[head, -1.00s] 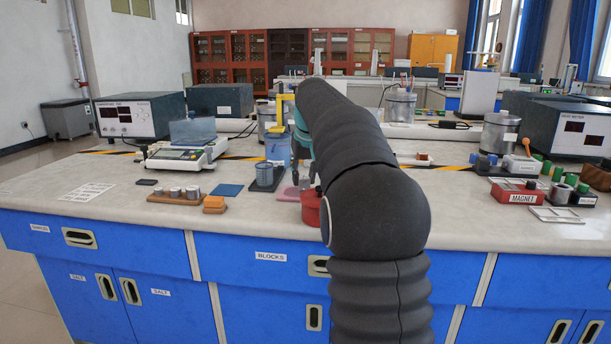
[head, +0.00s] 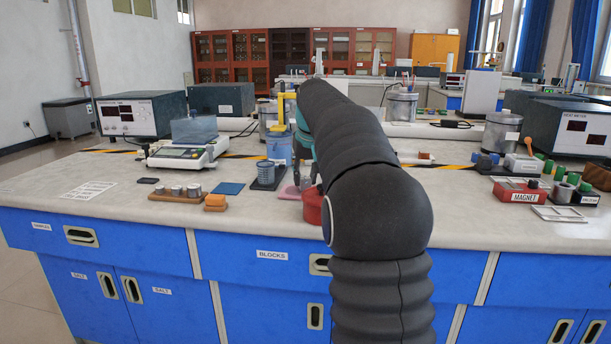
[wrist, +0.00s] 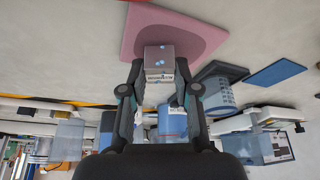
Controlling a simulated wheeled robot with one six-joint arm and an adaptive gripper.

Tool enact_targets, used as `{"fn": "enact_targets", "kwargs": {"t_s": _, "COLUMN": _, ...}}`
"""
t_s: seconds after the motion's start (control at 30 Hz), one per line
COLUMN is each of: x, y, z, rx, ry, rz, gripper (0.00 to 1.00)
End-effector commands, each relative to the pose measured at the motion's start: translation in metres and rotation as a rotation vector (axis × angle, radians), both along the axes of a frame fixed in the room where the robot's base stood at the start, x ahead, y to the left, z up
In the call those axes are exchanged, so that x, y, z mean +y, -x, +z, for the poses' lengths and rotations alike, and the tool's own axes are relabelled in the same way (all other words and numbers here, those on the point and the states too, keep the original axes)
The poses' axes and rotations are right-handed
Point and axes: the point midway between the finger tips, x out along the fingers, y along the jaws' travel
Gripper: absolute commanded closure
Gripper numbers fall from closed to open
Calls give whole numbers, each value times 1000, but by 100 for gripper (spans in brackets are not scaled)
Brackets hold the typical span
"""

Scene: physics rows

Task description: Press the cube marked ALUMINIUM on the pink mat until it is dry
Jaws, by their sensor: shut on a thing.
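My gripper (wrist: 160,88) is shut on a small grey cube (wrist: 159,62) with a lettered label, which I take to be the aluminium cube; the letters are too small to read surely. Blue drops show on its face. The pink mat (wrist: 150,22) lies behind the cube in the wrist view, with a darker pink round patch around it. I cannot tell whether cube and mat touch. In the head view the pink mat (head: 289,193) shows left of my arm, and my arm hides most of the gripper.
A blue beaker (head: 278,150) and a ribbed blue-grey container (head: 265,171) on a dark base stand close behind and left of the mat. A red round pot (head: 312,207) is close in front.

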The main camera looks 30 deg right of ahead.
Motion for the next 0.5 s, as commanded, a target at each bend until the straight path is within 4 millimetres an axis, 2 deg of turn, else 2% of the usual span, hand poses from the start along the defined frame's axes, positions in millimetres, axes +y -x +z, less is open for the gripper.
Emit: {"fn": "enact_targets", "kwargs": {"t_s": 0.5, "x": 0, "y": 0, "z": -7, "rx": 0, "ry": 0, "rz": 0, "gripper": 100}}
